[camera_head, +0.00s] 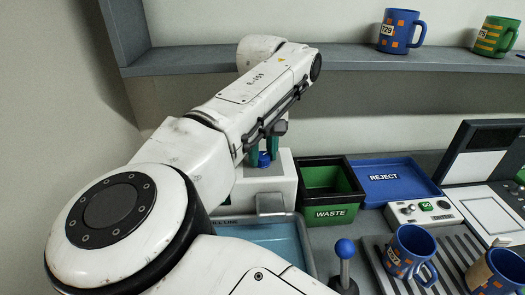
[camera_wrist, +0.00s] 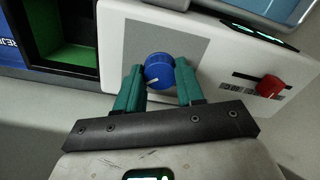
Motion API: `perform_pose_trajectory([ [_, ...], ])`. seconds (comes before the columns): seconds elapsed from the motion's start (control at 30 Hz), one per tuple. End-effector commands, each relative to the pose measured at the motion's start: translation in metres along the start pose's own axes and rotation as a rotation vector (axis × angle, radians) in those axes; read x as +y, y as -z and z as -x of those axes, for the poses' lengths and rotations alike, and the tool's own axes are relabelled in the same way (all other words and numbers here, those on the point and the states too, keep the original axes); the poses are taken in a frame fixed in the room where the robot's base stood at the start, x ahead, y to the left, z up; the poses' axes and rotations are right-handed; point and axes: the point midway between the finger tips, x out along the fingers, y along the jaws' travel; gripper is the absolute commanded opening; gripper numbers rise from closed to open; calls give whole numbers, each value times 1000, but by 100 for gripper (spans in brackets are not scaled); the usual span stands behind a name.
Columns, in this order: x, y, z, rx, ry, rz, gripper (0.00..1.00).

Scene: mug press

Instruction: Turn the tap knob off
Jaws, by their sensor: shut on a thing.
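A pale pointer line shows on the knob's face. In the head view the knob (camera_head: 264,159) shows small between the green fingers (camera_head: 263,153), under my arm. My arm covers part of the white box (camera_head: 270,185) there.
A red knob (camera_wrist: 270,86) is right of the blue one in the wrist view. A green-lined waste bin (camera_head: 332,190), a blue reject tray (camera_head: 393,180) and a water basin (camera_head: 260,240) are near. A blue-topped lever (camera_head: 345,250) and mugs (camera_head: 410,250) stand in front.

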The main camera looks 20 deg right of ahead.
Motion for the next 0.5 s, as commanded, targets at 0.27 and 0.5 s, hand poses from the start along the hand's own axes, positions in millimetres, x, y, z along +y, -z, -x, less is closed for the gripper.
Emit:
perform_pose_trajectory([
  [0.27,0,0,0,0,0,0,7],
  [0.5,0,0,0,1,1,29,7],
])
